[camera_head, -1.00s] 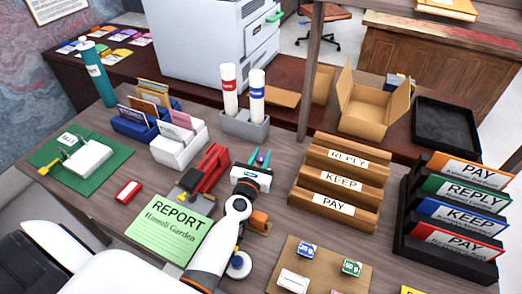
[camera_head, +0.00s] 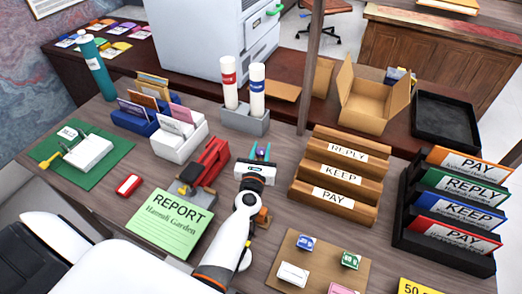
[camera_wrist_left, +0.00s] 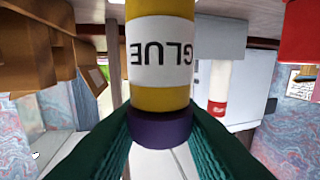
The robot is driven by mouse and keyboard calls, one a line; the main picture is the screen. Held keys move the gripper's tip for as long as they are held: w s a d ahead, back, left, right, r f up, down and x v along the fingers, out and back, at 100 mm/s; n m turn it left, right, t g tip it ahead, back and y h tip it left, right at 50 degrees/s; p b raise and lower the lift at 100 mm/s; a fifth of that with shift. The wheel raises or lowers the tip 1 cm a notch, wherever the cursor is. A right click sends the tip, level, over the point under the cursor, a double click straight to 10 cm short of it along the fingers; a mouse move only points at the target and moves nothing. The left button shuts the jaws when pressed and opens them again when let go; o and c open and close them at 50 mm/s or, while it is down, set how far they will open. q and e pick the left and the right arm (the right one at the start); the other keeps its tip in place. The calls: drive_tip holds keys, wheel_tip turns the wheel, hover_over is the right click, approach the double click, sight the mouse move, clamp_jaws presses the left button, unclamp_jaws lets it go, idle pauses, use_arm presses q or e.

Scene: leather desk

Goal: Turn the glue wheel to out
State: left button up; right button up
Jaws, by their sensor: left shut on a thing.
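My left gripper (camera_head: 262,153) is near the middle of the desk, beyond the green report sheet, with its teal fingers pointing away from me. In the left wrist view the fingers (camera_wrist_left: 160,128) are shut on the purple wheel (camera_wrist_left: 160,127) of a yellow glue stick (camera_wrist_left: 160,98). The stick's white label reads GLUE and appears upside down there. The finger pads touch both sides of the wheel. In the head view most of the glue stick is hidden by my gripper and wrist. My right gripper is not in view.
A red stapler-like tool (camera_head: 211,158) is close left of my gripper. A wooden stepped rack (camera_head: 318,197) is to the right. A grey holder with two white bottles (camera_head: 244,125) stands behind. The report sheet (camera_head: 172,222) lies in front left.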

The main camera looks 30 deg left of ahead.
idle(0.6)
use_arm(q)
drive_tip(key=o, duration=1)
drive_tip(key=shift+s, duration=0.1)
drive_tip(key=shift+s+d+f, duration=0.1)
drive_tip(key=shift+s+d, duration=0.05)
drive_tip(key=shift+s, duration=0.2)
drive_tip(key=b+v, duration=0.1)
drive_tip(key=v, duration=1)
